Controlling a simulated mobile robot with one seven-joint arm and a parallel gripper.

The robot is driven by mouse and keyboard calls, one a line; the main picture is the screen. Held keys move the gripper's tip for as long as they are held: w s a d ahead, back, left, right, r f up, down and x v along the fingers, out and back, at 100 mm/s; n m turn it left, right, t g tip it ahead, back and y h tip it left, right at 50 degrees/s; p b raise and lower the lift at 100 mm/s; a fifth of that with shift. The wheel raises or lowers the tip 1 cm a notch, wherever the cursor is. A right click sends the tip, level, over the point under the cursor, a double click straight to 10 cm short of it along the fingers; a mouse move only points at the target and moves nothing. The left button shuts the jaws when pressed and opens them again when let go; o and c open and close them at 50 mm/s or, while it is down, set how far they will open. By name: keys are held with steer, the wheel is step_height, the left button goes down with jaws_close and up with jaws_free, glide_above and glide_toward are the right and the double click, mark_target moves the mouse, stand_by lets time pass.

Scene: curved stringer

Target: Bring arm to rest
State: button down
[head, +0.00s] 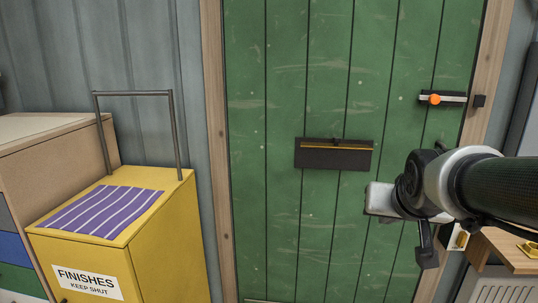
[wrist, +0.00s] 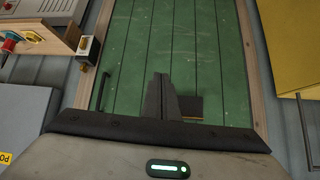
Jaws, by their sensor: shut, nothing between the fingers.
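My gripper (head: 427,262) is in front of the right side of the green plank door (head: 290,220) in the head view, with its dark fingers hanging downward. In the wrist view my gripper (wrist: 160,78) shows its two dark fingers together, with nothing between them. My arm reaches in from the right edge of the head view. It hides part of the door's right side and frame. The fingers look apart from the door, though the exact gap is hard to tell.
A dark letter plate (head: 333,155) and a bolt with an orange knob (head: 435,99) are on the door. A yellow cabinet (head: 165,240) with a tall rail and striped cloth stands left. A wooden shelf (head: 510,250) is right, close below my arm.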

steer(key=s+a+f+n+g+y, duration=0.1)
steer(key=s+a+f+n+g, duration=0.1)
steer(key=s+a, duration=0.45)
steer(key=s+a+f+n+g+y, duration=0.15)
steer(key=s+a, duration=0.25)
steer(key=s, duration=0.6)
step_height(320, 180, up, 21)
steer(key=p, duration=2.2)
steer(key=shift+s+d, duration=0.25)
steer(key=shift+s, duration=0.05)
steer(key=shift+f+m, duration=0.1)
steer(key=shift+m, duration=0.15)
